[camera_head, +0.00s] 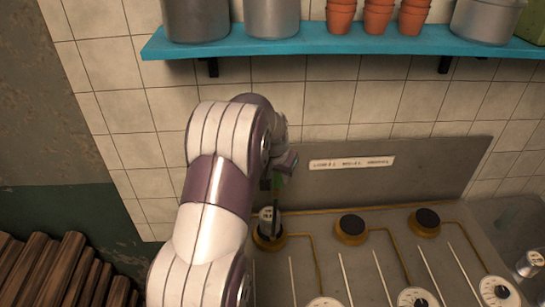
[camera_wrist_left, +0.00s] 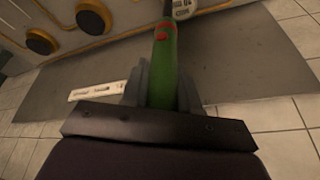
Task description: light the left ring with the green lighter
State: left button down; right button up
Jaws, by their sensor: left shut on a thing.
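The green lighter (camera_wrist_left: 163,75) with a red button is held upright between the two fingers of my left gripper (camera_wrist_left: 163,88), seen close in the left wrist view. In the head view my left gripper (camera_head: 280,170) is partly hidden by my arm, and the lighter (camera_head: 277,182) points down from it. The lighter's dark lower end is over or beside the left ring (camera_head: 268,240); I cannot tell if it touches. A small pale object with dark marks (camera_head: 266,214) is at this ring. No flame shows. My right gripper is not in view.
The middle ring (camera_head: 351,228) and right ring (camera_head: 425,221) are bare. White dials (camera_head: 415,297) line the stove front. A grey back panel (camera_head: 400,175) with a label stands behind. A blue shelf (camera_head: 340,40) with pots hangs above. Logs (camera_head: 55,270) lie at lower left.

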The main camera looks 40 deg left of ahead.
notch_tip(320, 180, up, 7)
jog(key=p, duration=0.4)
pick_arm(q)
jog(key=b+x, duration=0.5)
jog(key=x, duration=0.2)
jog(key=shift+w+n+g, duration=0.3)
jog(key=shift+w+g, duration=0.1)
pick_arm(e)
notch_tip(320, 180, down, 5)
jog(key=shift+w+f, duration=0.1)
pick_arm(q)
jog(key=shift+s+f+b, duration=0.1)
jog(key=shift+f+b, duration=0.35)
jog(key=shift+f, duration=0.05)
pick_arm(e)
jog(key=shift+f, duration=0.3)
pick_arm(q)
jog(key=shift+y, duration=0.3)
